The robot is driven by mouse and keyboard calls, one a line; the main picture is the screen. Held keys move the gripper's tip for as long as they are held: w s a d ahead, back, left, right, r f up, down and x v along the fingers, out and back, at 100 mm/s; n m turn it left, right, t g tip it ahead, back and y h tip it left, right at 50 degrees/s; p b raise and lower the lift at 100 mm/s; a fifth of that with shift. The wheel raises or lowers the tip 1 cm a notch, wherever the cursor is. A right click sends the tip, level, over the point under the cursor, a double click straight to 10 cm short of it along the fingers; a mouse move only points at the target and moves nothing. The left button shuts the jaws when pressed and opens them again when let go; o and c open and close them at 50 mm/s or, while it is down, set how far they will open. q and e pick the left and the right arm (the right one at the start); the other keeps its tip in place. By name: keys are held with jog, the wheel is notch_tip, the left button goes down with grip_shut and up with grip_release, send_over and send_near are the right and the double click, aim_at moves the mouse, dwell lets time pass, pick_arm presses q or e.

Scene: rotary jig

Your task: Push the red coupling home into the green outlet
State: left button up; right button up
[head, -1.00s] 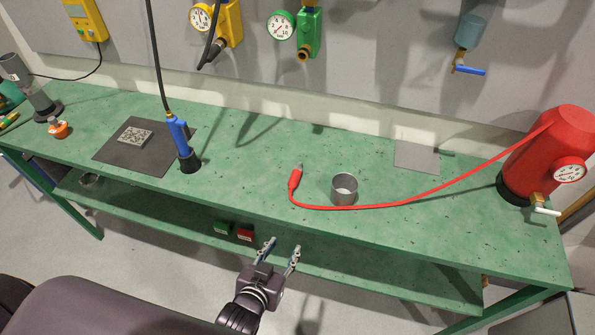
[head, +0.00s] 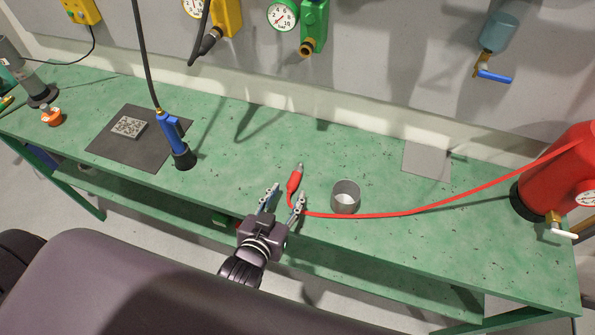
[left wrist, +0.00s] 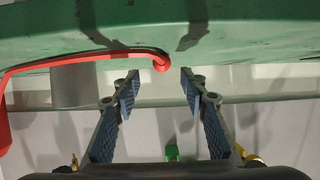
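The red coupling (head: 295,184) lies on the green bench, at the end of a red hose (head: 420,208). Its metal tip points toward the wall. In the left wrist view the coupling (left wrist: 161,62) shows just beyond and between the fingertips. My left gripper (head: 285,194) is open and empty at the bench's front edge, its fingers pointing at the coupling. I cannot tell whether a finger touches the hose. The green outlet (head: 315,22), with a brass mouth (head: 308,47) and a gauge, is on the wall behind the bench. My right gripper is not in view.
A grey metal cup (head: 345,197) stands just right of the coupling, behind the hose. The red tank (head: 562,170) stands at the right end. The yellow outlet (head: 226,18) is left of the green one.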

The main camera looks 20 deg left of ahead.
aim_at(292, 184)
pick_arm(q)
jog(key=shift+p+x, duration=0.45)
jog(key=shift+x, duration=0.45)
jog(key=p+x, duration=0.1)
jog(key=x, duration=0.2)
jog(key=shift+w+a+r, duration=0.1)
jog(key=shift+w+a, duration=0.05)
jog(key=shift+w, duration=0.1)
jog(key=shift+w+f, duration=0.25)
jog(key=shift+w, duration=0.15)
grip_shut()
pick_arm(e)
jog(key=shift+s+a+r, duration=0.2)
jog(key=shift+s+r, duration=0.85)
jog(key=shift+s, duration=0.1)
